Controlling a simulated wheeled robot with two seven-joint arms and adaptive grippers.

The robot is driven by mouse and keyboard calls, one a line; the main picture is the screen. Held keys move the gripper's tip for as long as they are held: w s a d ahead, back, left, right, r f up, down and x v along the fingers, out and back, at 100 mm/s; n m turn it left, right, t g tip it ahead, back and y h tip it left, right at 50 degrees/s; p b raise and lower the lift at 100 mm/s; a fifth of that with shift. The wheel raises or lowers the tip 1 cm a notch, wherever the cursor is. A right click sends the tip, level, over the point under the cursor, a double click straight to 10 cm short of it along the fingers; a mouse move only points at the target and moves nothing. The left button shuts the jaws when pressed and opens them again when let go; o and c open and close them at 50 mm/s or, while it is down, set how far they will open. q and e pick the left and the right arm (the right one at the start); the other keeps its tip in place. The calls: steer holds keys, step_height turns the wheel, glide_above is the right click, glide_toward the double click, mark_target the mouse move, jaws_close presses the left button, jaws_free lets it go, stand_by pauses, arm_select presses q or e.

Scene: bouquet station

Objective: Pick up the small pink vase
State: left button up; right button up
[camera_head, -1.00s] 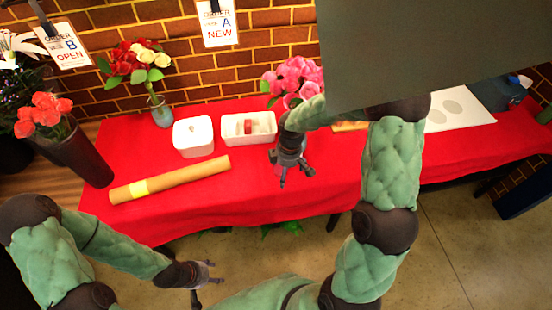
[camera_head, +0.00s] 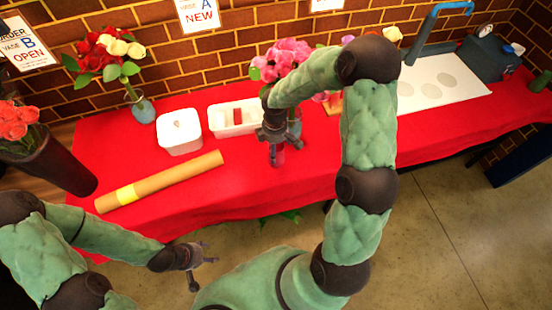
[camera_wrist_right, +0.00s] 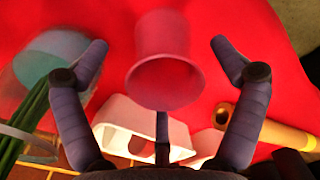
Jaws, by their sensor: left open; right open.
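The small pink vase (camera_head: 278,157) stands on the red tablecloth, mostly hidden under my right gripper (camera_head: 275,143) in the head view. In the right wrist view the pink vase (camera_wrist_right: 163,70) shows its open, empty mouth, between the spread fingers of my right gripper (camera_wrist_right: 160,46). The fingers are open, with a gap visible on both sides of the vase. I cannot tell how far down they reach. My left gripper (camera_head: 200,263) is open and empty, off the table's front edge at the lower left.
A teal glass vase (camera_wrist_right: 52,65) with green stems stands close beside the right gripper; its pink flowers (camera_head: 283,58) show behind my arm. A white divided tray (camera_head: 225,120), a white canister (camera_head: 180,134) and a brown paper roll (camera_head: 165,181) lie to the left.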

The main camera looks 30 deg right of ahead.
steer(key=f+b, duration=0.1)
steer(key=f, duration=0.1)
steer(key=s+f+b, duration=0.1)
steer(key=f, duration=0.1)
steer(key=shift+f, duration=0.55)
steer(key=shift+r, duration=0.1)
steer(key=shift+c, duration=0.3)
steer(key=shift+w, duration=0.1)
steer(key=c, duration=1.7)
